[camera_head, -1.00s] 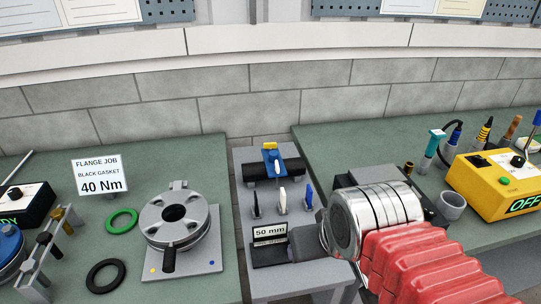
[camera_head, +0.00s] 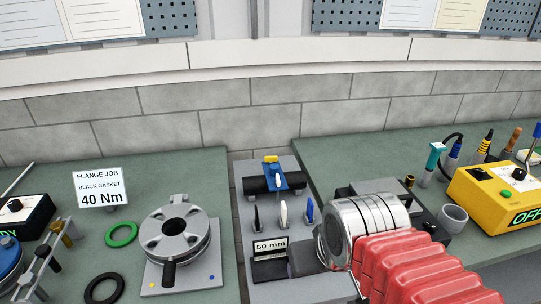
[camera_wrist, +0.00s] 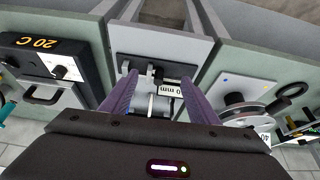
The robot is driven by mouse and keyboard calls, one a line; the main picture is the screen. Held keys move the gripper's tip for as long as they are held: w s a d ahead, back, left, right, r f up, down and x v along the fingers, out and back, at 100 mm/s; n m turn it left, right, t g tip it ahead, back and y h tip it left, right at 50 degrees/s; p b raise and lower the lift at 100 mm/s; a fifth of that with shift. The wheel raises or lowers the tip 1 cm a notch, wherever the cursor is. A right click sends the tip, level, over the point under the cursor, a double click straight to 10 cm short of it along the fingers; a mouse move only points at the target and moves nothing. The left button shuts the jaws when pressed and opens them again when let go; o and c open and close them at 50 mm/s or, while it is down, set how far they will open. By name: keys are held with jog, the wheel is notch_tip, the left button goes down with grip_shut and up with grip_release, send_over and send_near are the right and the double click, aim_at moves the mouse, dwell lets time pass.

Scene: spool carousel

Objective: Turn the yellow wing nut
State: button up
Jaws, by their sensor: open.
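The yellow wing nut (camera_head: 270,158) sits on top of a blue clamp (camera_head: 290,181) at the far part of the grey centre stand. The clamp straddles a black pipe (camera_head: 256,185). In the head view my wrist and red-sleeved arm are in front and to the right of the clamp, apart from it. In the wrist view my gripper (camera_wrist: 157,98) is open, with two purple fingers spread over the centre stand and nothing held between them. I cannot make out the wing nut in the wrist view.
A "50 mm" sign (camera_head: 270,247) and several upright coloured clips (camera_head: 283,214) stand in front of the pipe. A flange (camera_head: 176,236) and gaskets lie on the left bench. A yellow box (camera_head: 497,196) and a grey cup (camera_head: 453,218) are on the right bench.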

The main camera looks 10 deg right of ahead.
jog(key=m, duration=0.1)
send_near(271, 157)
notch_tip(271, 157, up, 5)
jog(key=shift+s+a+m+h, duration=0.3)
jog(key=shift+s+a, duration=0.05)
jog(key=shift+s, duration=0.3)
jog(key=shift+f+g, duration=0.1)
jog(key=shift+g, duration=0.2)
jog(key=x, duration=1.3)
jog(key=shift+w+f, duration=0.2)
jog(key=shift+c, duration=0.2)
